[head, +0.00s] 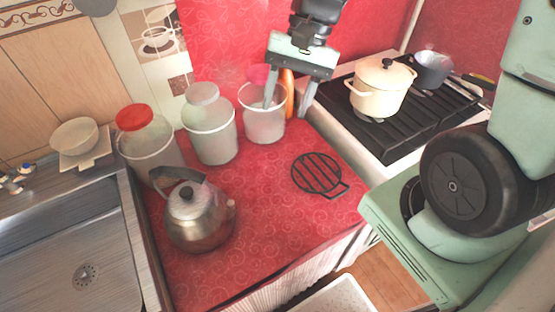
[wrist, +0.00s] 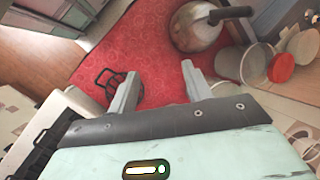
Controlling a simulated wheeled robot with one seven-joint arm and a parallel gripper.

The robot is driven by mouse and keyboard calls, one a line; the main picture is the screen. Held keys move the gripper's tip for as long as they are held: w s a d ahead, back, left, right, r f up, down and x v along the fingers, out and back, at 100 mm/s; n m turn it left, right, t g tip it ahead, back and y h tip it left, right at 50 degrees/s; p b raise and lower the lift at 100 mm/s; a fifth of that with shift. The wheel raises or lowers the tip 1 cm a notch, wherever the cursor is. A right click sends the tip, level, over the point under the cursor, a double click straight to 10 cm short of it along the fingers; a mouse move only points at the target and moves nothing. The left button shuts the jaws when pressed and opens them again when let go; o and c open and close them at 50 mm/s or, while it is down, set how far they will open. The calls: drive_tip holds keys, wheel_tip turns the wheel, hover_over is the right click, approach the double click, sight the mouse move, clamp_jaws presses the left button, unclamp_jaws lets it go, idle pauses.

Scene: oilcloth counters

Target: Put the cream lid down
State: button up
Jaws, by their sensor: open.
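A cream lid (head: 385,73) with a dark knob sits on the cream pot (head: 377,101) on the black stove grate, in the head view. My gripper (head: 287,107) points down to the left of the pot, well apart from it. Its two fingers are spread with nothing between them. In the head view one finger overlaps the right-hand clear canister (head: 265,127); I cannot tell whether it is inside or in front. The open fingers also show in the wrist view (wrist: 160,85), over red cloth. I cannot make out the cream lid there.
A steel kettle (head: 200,221) and a black trivet (head: 318,174) are on the red counter (head: 265,220). A white-lidded canister (head: 211,132) and a red-lidded canister (head: 145,148) stand at the back. A dark saucepan (head: 432,70) is beside the cream pot. The counter's middle is clear.

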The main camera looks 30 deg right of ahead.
drive_tip(key=s+a+n+t+h, duration=0.1)
drive_tip(key=s+a+n+h, duration=0.3)
drive_tip(key=s+a+n, duration=0.5)
drive_tip(key=s+n, duration=0.3)
drive_tip(key=n, duration=0.1)
drive_tip(key=shift+s+r+n+t, duration=0.25)
drive_tip(key=shift+r+n+t, duration=0.05)
drive_tip(key=shift+r+n, duration=0.1)
drive_tip(key=shift+f, duration=0.25)
